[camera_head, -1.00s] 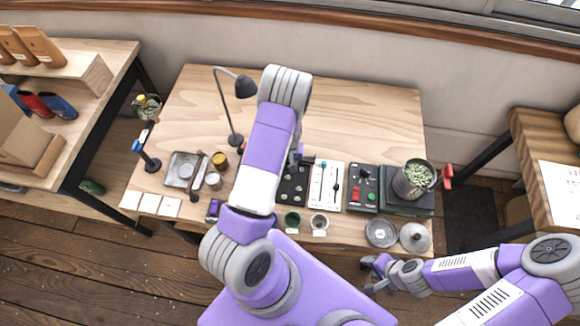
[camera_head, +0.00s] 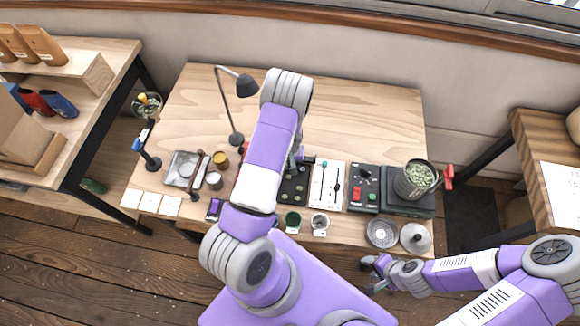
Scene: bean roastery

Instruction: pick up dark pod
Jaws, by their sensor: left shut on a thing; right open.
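My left arm reaches across the table, and its gripper (camera_head: 298,156) points down at the back edge of the black pod tray (camera_head: 285,199). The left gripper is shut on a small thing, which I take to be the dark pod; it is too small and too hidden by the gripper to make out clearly. My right gripper (camera_head: 371,274) is open and empty, low in front of the table's front edge.
A lamp (camera_head: 246,86) stands behind; the table's back is clear.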

